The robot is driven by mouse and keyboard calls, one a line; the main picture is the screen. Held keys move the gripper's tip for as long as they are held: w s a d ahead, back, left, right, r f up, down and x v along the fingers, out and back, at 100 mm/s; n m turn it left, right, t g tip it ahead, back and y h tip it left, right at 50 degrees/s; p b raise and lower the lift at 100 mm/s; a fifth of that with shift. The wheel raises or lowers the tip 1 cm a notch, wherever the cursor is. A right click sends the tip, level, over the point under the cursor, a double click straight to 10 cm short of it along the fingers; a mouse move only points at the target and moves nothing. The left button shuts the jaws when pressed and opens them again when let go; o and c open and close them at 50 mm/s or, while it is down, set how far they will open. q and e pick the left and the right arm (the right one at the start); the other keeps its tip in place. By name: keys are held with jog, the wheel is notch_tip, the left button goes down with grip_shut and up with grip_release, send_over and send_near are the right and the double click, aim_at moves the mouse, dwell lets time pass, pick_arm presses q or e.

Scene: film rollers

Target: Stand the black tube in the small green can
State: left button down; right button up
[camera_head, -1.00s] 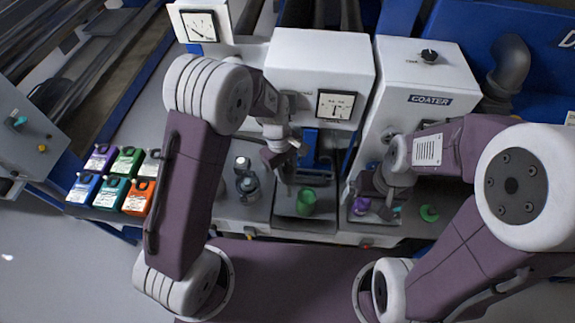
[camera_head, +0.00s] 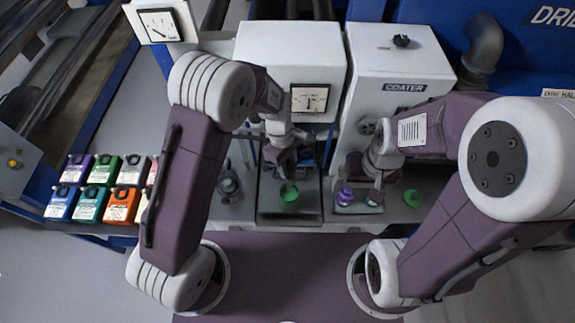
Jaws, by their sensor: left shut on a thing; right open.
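The small green can (camera_head: 289,204) stands upright in the grey bay below the middle white machine. My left gripper (camera_head: 283,162) is directly above the can, shut on a slim dark piece, which I take to be the black tube (camera_head: 286,180). The tube's lower end is at the can's mouth. I cannot tell whether it is inside the rim or touching the bottom. My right gripper (camera_head: 375,192) is open, low in front of the coater, just right of a purple container (camera_head: 345,196).
A round green piece (camera_head: 412,198) lies right of my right gripper. Dark round items (camera_head: 229,184) stand left of the can's bay. The coater (camera_head: 390,120) and middle machine (camera_head: 290,60) rise behind.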

aim_at(288, 185)
pick_arm(q)
jog(key=shift+f, duration=0.7)
jog(key=shift+s+a+f+b, duration=0.1)
jog(key=shift+s+f+b, duration=0.1)
jog(key=shift+f+b, duration=0.85)
notch_tip(288, 185, down, 4)
jog(key=shift+w+f+b, duration=0.1)
jog(key=shift+f+b, duration=0.1)
jog(key=shift+b, duration=1.05)
notch_tip(288, 185, down, 2)
jog(key=shift+f+b, duration=0.2)
jog(key=shift+b, duration=0.6)
jog(key=shift+f+b, duration=0.6)
jog(key=shift+f, duration=0.35)
pick_arm(e)
notch_tip(288, 185, down, 8)
jog(key=shift+s+a, duration=0.1)
pick_arm(q)
jog(key=c, duration=0.9)
grip_release()
jog(key=r, duration=0.3)
jog(key=r+b, duration=0.1)
jog(key=r, duration=0.2)
jog(key=a+r, duration=0.1)
jog(key=r, duration=0.2)
jog(key=shift+w+b, duration=0.35)
jog(key=shift+b, duration=0.05)
pick_arm(e)
jog(key=shift+f, duration=0.9)
